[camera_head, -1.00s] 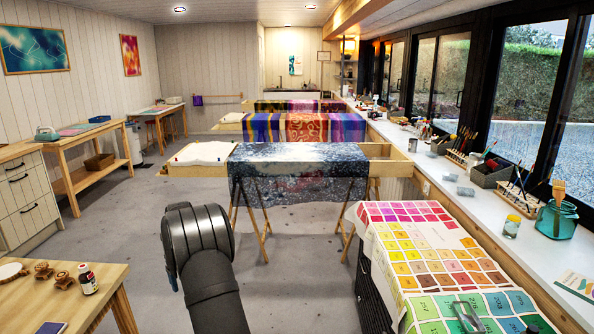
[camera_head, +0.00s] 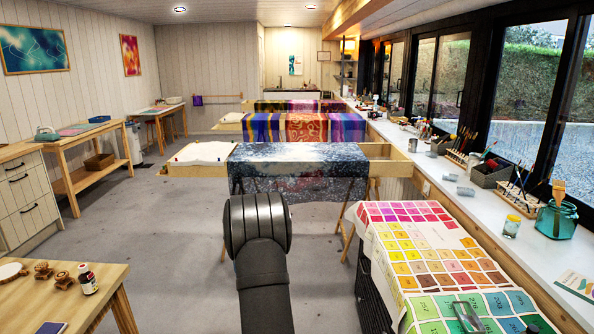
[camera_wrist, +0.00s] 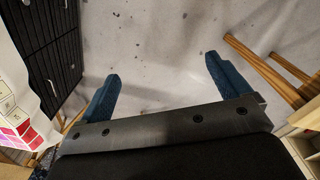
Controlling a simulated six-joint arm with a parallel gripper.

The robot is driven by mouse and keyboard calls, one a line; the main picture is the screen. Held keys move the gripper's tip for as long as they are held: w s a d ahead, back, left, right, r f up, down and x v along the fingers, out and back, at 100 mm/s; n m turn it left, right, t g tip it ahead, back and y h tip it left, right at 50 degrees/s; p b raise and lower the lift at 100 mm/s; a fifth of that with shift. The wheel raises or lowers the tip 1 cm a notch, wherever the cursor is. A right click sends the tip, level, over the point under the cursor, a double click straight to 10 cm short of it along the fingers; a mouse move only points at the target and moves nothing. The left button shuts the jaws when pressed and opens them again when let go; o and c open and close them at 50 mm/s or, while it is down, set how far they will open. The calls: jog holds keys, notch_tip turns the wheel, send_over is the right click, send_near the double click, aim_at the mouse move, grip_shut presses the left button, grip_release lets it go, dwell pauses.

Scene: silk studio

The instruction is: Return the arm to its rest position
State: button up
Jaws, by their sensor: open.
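My gripper (camera_wrist: 161,83) shows in the wrist view with two blue fingers spread wide apart. It is open and nothing is between the fingers. Beyond the fingertips is the grey speckled floor (camera_wrist: 150,40). In the head view my dark arm rises from the bottom edge, in front of the silk-draped frame, and my gripper is hidden there.
A frame with dark blue silk (camera_head: 300,165) stands ahead. A dark drawer cabinet (camera_wrist: 45,50) topped by a colour-chart sheet (camera_head: 420,250) is at right in the head view. A wooden table (camera_head: 60,300) holds stamps and a bottle (camera_head: 88,279) at lower left. Floor between is clear.

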jog(key=d+m, duration=0.1)
jog(key=d, duration=0.6)
jog(key=shift+w+d+m, duration=0.2)
jog(key=shift+m, duration=0.1)
jog(key=shift+o, duration=0.7)
jog(key=shift+f, duration=0.1)
